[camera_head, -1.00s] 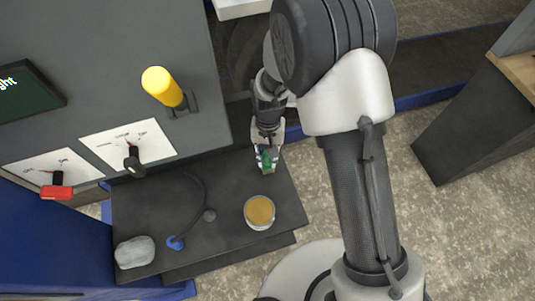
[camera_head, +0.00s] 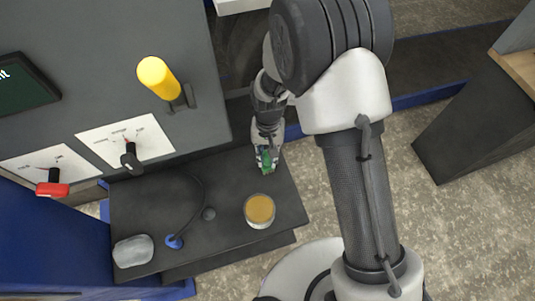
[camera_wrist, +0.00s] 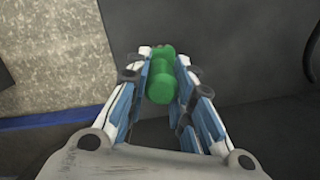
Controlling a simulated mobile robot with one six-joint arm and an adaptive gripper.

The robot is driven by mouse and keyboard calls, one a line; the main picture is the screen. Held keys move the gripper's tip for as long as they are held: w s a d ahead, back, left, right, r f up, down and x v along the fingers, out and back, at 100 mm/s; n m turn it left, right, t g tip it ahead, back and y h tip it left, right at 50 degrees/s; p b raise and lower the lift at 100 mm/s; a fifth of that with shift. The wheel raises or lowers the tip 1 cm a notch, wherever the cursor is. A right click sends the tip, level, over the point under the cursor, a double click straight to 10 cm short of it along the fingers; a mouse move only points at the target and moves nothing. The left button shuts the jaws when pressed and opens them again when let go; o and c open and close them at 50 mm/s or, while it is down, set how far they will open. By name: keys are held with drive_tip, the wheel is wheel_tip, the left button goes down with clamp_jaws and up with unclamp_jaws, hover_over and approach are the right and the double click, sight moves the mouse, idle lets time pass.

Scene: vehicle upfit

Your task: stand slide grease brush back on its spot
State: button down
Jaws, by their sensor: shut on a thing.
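The slide grease brush shows as a green piece (camera_head: 266,165) between the fingertips of my gripper (camera_head: 267,155) in the head view. It also shows as a green, rounded handle (camera_wrist: 161,75) in the wrist view. My gripper (camera_wrist: 160,80) is shut on it, one finger on each side. The gripper is over the back right part of the dark shelf (camera_head: 240,181). The lower part of the brush is hidden, and I cannot tell whether it touches the shelf.
An open tin with tan contents (camera_head: 259,210) stands in front of the gripper. A blue-ended cable (camera_head: 174,242) and a grey lump (camera_head: 133,251) lie further left. A grey panel with a yellow cylinder (camera_head: 158,78), a black knob (camera_head: 131,158) and a red handle (camera_head: 52,189) rises behind.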

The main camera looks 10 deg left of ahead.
drive_tip(key=shift+f, duration=0.2)
drive_tip(key=c, duration=1.3)
unclamp_jaws()
drive_tip(key=shift+w+a+r+p, duration=0.1)
drive_tip(key=shift+w+r+p, duration=0.05)
drive_tip(key=shift+r+p, duration=1)
drive_tip(key=shift+w+d+r+p, duration=0.15)
drive_tip(key=shift+r+p, duration=0.55)
drive_tip(key=shift+r, duration=0.85)
drive_tip(key=shift+w+a+r+p, duration=0.15)
drive_tip(key=shift+r+p, duration=0.8)
drive_tip(key=shift+r, duration=0.4)
